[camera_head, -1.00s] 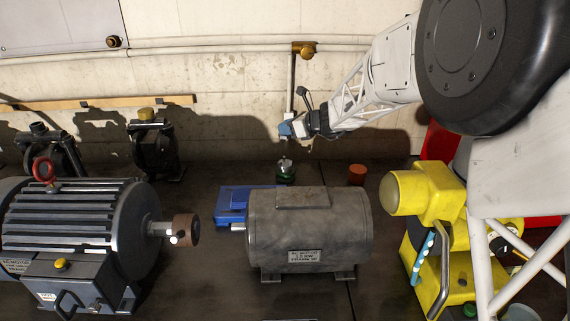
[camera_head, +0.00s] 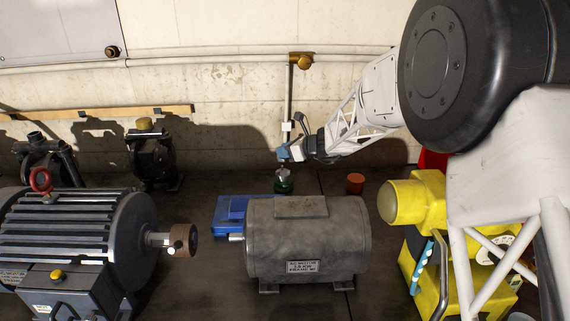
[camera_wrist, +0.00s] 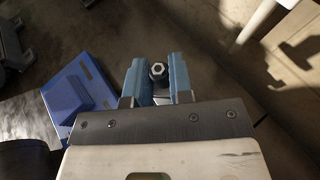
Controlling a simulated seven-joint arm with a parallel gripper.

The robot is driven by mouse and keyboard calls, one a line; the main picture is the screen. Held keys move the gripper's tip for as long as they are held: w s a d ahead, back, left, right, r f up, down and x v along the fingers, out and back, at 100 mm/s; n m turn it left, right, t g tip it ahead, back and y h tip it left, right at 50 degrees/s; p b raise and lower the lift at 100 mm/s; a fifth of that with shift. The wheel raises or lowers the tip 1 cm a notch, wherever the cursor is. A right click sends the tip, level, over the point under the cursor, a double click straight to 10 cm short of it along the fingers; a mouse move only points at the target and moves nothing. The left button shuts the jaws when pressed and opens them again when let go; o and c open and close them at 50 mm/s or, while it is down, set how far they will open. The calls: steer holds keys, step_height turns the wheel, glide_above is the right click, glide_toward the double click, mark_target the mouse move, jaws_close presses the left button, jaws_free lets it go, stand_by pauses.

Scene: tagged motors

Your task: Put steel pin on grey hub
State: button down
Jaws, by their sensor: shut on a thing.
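My gripper (camera_head: 284,156) points down near the back wall, with its blue fingers close together. In the wrist view the fingers (camera_wrist: 156,68) stand on either side of a small metal piece with a hexagonal end (camera_wrist: 157,71), which I take for the steel pin. Its length is hidden. Right below the gripper in the head view stands a small green piece with a grey metal top (camera_head: 284,182). I cannot tell whether this is the grey hub, or whether the held piece touches it.
A grey motor (camera_head: 305,240) stands in front of the green piece, beside a blue tray (camera_head: 228,206). A larger finned motor (camera_head: 60,225) is at left, a yellow machine (camera_head: 425,210) at right. An orange-brown cylinder (camera_head: 355,183) stands at the back; bench around it is clear.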

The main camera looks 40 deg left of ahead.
mark_target(285, 173)
steer(key=shift+f, duration=0.1)
steer(key=shift+f, duration=2.35)
steer(key=shift+f, duration=0.15)
steer(key=c, duration=1)
jaws_free()
steer(key=v, duration=1.2)
steer(key=shift+r, duration=0.3)
